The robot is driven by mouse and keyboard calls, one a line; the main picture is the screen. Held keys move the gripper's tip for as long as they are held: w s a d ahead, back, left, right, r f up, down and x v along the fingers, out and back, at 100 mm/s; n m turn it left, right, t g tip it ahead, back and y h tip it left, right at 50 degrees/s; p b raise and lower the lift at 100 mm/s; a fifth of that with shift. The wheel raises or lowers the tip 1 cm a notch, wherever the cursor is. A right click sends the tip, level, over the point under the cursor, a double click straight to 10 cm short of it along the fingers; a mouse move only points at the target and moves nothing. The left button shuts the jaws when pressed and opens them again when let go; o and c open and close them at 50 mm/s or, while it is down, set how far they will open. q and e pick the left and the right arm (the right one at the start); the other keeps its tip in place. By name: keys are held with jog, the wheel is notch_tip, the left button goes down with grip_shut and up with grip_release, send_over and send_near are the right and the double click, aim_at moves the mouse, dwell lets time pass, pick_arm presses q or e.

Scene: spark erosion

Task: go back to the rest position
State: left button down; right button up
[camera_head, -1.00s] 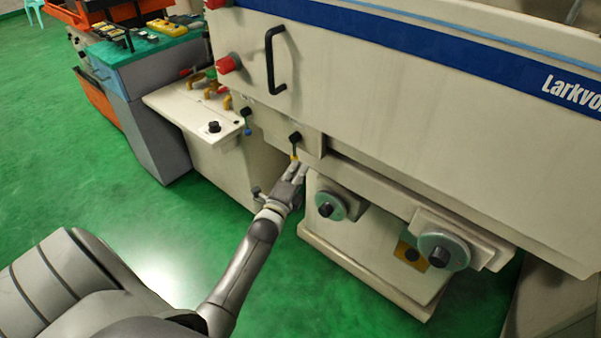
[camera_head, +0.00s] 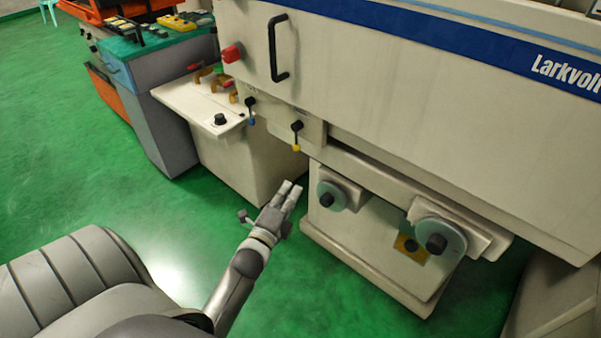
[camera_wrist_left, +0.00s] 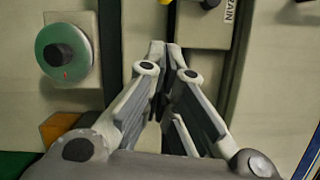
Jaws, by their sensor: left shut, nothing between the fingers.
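My left gripper (camera_head: 291,187) is in front of the cream machine (camera_head: 400,110), over the green floor, below a small black lever with a yellow tip (camera_head: 297,137). Its fingers are together with nothing between them, and it is apart from the lever. In the left wrist view the gripper (camera_wrist_left: 167,45) shows its closed fingertips pointing at the machine front. My right gripper is not in view.
A second lever with a blue tip (camera_head: 250,110) is left of the yellow one. Two handwheels (camera_head: 440,238) stick out at the lower right. A cream shelf (camera_head: 195,105) juts out at the left. Green floor (camera_head: 120,200) is open at the left.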

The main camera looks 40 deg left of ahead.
pick_arm(q)
jog(key=s+d+f+n+g+h, duration=0.1)
jog(key=s+d+f+n+g, duration=0.25)
jog(key=f, duration=0.65)
jog(key=s+d+f+n+g+h, duration=0.1)
jog(key=s+d+f+n+g, duration=0.2)
jog(key=f, duration=0.8)
jog(key=s+d+f+n+g+h, duration=0.1)
jog(key=s+d+f+g, duration=0.3)
jog(key=f, duration=0.6)
jog(key=s+d+f+n+g, duration=0.1)
jog(key=s+f, duration=0.4)
jog(key=s, duration=0.5)
jog(key=s+d+f+n+g, duration=0.1)
jog(key=s+f+n+g, duration=0.2)
jog(key=s+f, duration=0.3)
jog(key=s+d+f+n+g+h, duration=0.1)
jog(key=s+f, duration=0.4)
jog(key=s, duration=1)
jog(key=shift+s+d+f+n+g, duration=0.25)
jog(key=shift+d+f+n+g, duration=0.15)
jog(key=shift+n+g, duration=0.55)
jog(key=shift+s+a, duration=0.1)
jog(key=shift+s, duration=0.05)
